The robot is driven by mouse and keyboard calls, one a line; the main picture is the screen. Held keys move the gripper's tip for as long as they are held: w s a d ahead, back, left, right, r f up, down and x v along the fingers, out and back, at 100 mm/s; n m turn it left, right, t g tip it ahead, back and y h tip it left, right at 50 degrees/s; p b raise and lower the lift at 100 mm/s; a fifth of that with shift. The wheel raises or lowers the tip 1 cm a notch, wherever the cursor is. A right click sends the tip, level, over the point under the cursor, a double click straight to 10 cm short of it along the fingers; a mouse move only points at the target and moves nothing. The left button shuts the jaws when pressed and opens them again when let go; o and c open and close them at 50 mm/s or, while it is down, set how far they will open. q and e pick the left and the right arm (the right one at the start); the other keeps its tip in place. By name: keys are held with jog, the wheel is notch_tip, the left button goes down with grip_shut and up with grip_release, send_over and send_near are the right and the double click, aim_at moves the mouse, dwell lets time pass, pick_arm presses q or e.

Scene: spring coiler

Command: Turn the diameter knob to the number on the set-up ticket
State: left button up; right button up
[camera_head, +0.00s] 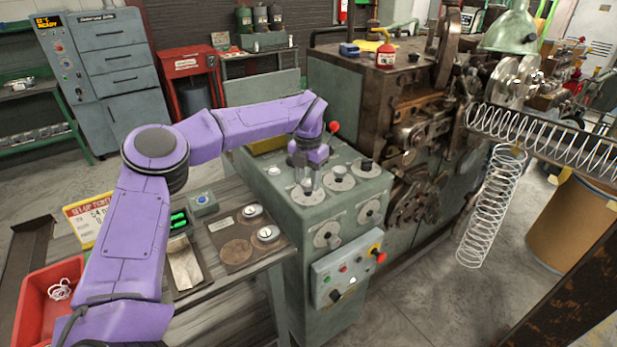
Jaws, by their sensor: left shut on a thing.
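My left arm reaches from the lower left over the bench to the green machine console. My left gripper (306,182) points down and is shut on a knob at the left dial (306,197) of the console's top; the gripper hides most of this knob. I cannot read the dial labels or numbers, so I cannot tell which is the diameter one. The set-up ticket (88,213) stands at the left, yellow with a red header, partly hidden by my arm; its number is not clearly legible. My right gripper is not in view.
More dials sit beside the gripper (338,178) and on the sloped front (327,236). A red-knobbed lever (334,127) stands close behind the gripper. A button panel (347,273) is below. The bench holds a red bin (32,312) and a brown plate (226,262) with gauges.

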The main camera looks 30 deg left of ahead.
aim_at(308, 182)
pick_arm(q)
jog(key=shift+r, duration=0.15)
jog(key=o, duration=1.1)
jog(key=shift+c, duration=0.2)
jog(key=shift+r, duration=0.35)
notch_tip(308, 182, up, 10)
jog(key=b, duration=0.1)
jog(key=shift+f+b, duration=0.15)
jog(key=shift+b, duration=0.2)
